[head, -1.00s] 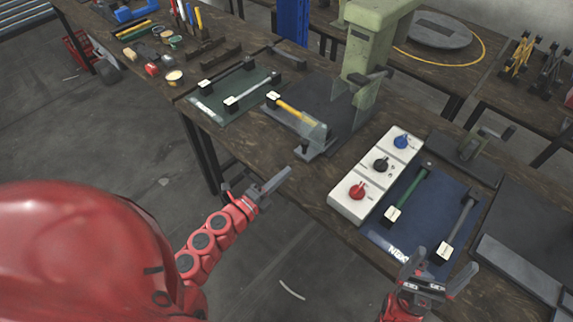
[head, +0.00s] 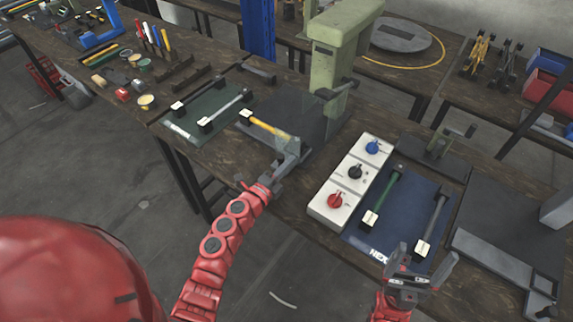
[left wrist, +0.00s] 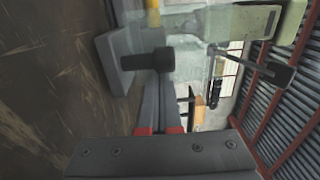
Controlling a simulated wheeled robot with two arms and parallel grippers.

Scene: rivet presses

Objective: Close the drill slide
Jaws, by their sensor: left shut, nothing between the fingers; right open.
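The green press (head: 332,60) stands at the bench's middle with a dark base plate (head: 285,95). A clear guard and a yellow rod (head: 262,125) are at its front left; I take this front part as the drill slide. My left gripper (head: 288,160) is shut and empty, right at the front of the clear guard, partly hiding it. In the left wrist view a black knob (left wrist: 155,60) lies just beyond the fingers (left wrist: 160,110), in front of the clear guard (left wrist: 195,35); contact is unclear. My right gripper (head: 424,262) is open and empty over the front edge.
A white box with blue, black and red knobs (head: 336,200) stands right of the press. A blue mat (head: 400,215) with green and grey rods lies beside it. A green mat (head: 225,100) with rods lies to the left.

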